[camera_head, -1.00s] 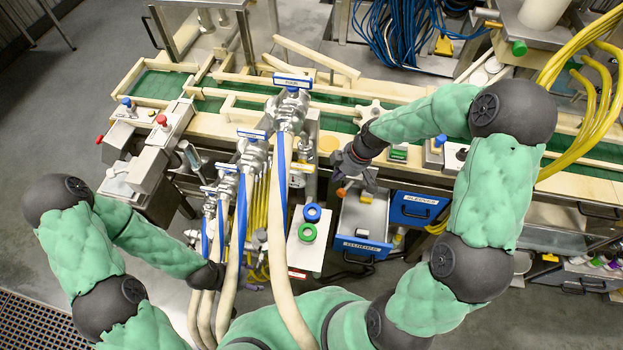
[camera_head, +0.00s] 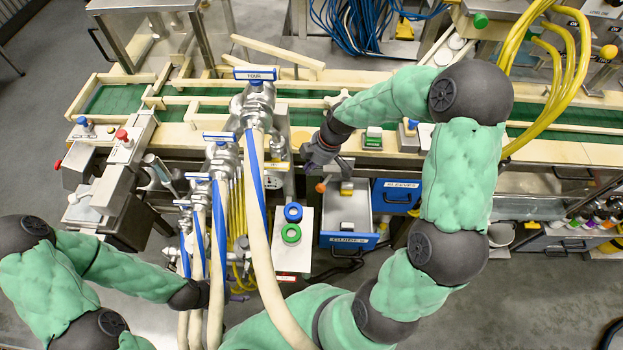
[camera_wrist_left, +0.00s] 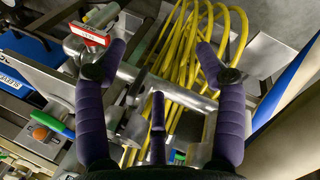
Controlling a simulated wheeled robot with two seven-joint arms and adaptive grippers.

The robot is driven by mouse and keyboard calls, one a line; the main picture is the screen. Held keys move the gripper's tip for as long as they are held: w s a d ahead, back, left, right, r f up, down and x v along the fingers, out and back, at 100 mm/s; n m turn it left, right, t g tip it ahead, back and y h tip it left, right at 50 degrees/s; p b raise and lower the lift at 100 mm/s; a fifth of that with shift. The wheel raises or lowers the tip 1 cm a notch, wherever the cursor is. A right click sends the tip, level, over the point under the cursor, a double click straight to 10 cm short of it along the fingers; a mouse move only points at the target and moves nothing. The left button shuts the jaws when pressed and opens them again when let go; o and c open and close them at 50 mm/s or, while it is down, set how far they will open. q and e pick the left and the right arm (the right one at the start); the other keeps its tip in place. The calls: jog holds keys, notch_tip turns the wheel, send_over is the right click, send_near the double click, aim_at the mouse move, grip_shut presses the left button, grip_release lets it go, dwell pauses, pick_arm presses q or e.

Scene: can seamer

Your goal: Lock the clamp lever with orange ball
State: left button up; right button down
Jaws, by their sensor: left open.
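A small orange ball (camera_head: 320,187) shows in the head view, just left of the open drawer. The lever it belongs to is too small and covered for me to tell its position. My left gripper (camera_wrist_left: 165,60) is open and empty in the left wrist view, with purple fingers spread before yellow hoses. In the head view it is mostly hidden behind the pale hoses. An orange round end (camera_wrist_left: 40,133) shows at left in the wrist view.
Pale hoses (camera_head: 262,230) with valves stand between my arms. A plate with a blue ring (camera_head: 293,212) and a green ring (camera_head: 291,233) lies right of them. An open drawer (camera_head: 347,235) juts out beside my right gripper. A green conveyor (camera_head: 110,99) runs behind.

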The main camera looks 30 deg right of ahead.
aim_at(326, 182)
notch_tip(326, 182, down, 10)
jog(key=b, duration=0.1)
jog(key=shift+s+d, duration=0.15)
jog(key=shift+d, duration=0.05)
dwell(0.3)
dwell(0.4)
jog(key=shift+s+d+n+b, duration=0.1)
jog(key=shift+s+n+b, duration=0.2)
jog(key=shift+b, duration=0.4)
jog(key=shift+s+d+n+b, duration=0.1)
jog(key=shift+s+n+b, duration=0.15)
jog(key=shift+n+b, duration=0.2)
